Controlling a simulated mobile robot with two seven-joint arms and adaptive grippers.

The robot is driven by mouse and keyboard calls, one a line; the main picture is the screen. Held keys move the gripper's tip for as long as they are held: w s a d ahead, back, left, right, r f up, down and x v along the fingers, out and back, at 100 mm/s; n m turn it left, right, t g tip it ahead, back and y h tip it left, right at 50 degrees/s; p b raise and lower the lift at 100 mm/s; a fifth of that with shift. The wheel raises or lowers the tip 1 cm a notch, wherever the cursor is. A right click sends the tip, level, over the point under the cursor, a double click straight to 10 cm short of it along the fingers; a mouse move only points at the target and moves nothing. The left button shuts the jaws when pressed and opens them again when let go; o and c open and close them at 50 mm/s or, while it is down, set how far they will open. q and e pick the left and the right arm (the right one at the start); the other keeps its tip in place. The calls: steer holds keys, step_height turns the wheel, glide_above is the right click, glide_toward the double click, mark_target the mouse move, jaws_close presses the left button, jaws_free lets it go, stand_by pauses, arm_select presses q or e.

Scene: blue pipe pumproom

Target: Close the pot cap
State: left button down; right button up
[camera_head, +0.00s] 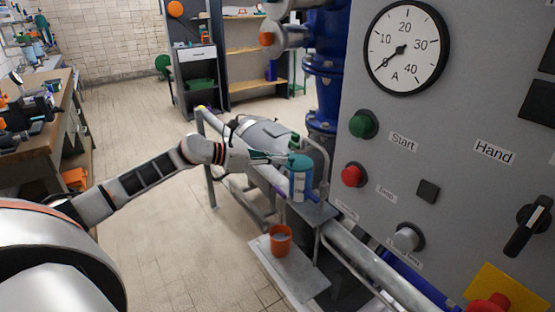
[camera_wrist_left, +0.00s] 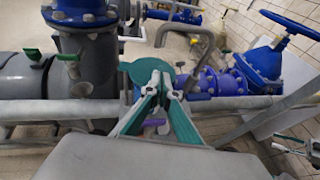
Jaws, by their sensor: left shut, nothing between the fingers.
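A blue pot (camera_head: 298,185) with a pale label stands on a small grey shelf beside the pipes. A round teal cap (camera_head: 301,161) is at its top; I cannot tell whether the cap sits fully down. The cap also shows in the left wrist view (camera_wrist_left: 136,70), partly hidden behind my fingers. My left gripper (camera_head: 284,158) reaches in from the left at the cap's height, with its teal fingers at the cap's near side. In the left wrist view the gripper (camera_wrist_left: 160,80) has its fingertips together, with nothing between them. My right gripper is not in view.
A grey control panel (camera_head: 455,140) with knobs and a gauge stands close on the right. A grey railing (camera_head: 365,262) runs beside the shelf. An orange bucket (camera_head: 281,240) stands below the pot. The tiled floor at left is open.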

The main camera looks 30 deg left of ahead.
arm_select(q)
steer(key=d, duration=0.2)
steer(key=shift+w+d+p, duration=0.3)
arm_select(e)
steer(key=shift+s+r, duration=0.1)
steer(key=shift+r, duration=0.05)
arm_select(q)
steer(key=shift+a, duration=0.1)
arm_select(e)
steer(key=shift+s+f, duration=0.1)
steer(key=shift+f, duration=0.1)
arm_select(q)
steer(key=shift+s+a+f+b, duration=0.1)
steer(key=shift+a+b, duration=0.6)
steer(key=shift+b, duration=0.05)
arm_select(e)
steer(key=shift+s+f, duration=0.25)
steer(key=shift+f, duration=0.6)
